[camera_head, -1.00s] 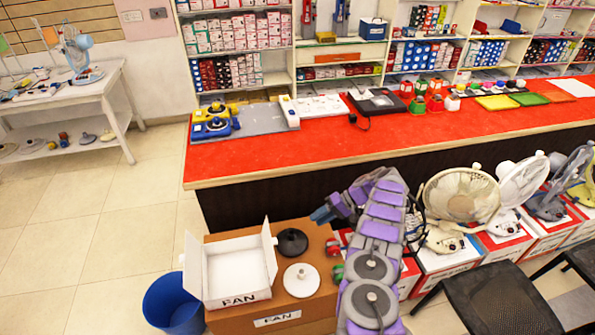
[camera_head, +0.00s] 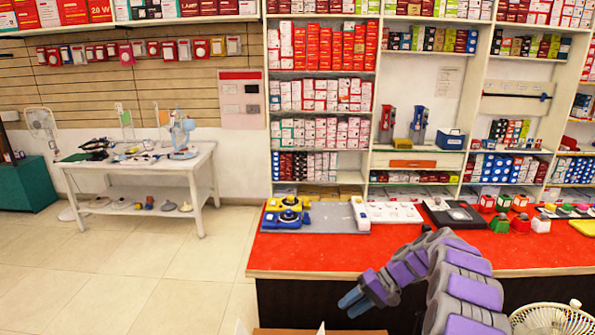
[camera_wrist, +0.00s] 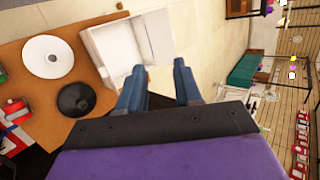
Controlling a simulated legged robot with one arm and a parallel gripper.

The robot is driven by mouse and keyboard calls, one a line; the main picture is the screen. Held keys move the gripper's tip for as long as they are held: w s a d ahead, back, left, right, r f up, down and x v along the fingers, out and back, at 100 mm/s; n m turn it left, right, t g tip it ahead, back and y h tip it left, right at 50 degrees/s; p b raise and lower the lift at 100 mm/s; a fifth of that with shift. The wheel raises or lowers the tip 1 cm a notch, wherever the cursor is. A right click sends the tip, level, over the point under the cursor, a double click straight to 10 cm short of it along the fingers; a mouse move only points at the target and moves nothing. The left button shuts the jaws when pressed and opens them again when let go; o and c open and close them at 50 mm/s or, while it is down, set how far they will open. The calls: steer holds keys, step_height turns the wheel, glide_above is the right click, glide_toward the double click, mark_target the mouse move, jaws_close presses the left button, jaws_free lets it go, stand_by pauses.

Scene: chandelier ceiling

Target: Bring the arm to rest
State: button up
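My gripper (camera_head: 353,301) is at the end of my purple and grey arm, in front of the red counter (camera_head: 330,255) in the head view. In the wrist view its two blue fingers (camera_wrist: 158,88) stand apart with nothing between them. My arm is bent, with the forearm reaching down and left. All are apart from the fingers.
A white table (camera_head: 190,170) stands at the left, with a small fan (camera_head: 182,130) on it. Shelves of boxed goods (camera_head: 325,95) line the back wall. A fan (camera_head: 552,318) is at the lower right. The tiled floor (camera_head: 130,270) at the left is clear.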

steer(key=s+a+r+g+h, duration=0.1)
steer(key=s+a+r+h, duration=0.15)
steer(key=s+r, duration=0.5)
steer(key=s+a+r+h, duration=0.2)
steer(key=s+a+r, duration=0.25)
steer(key=s, duration=0.65)
steer(key=s+d+h, duration=0.2)
steer(key=s+d, duration=0.1)
steer(key=s, duration=1)
steer(key=s+d+h, duration=0.3)
steer(key=s, duration=1)
steer(key=shift+f+t, duration=0.3)
steer(key=shift+t, duration=0.1)
steer(key=shift+a, duration=0.15)
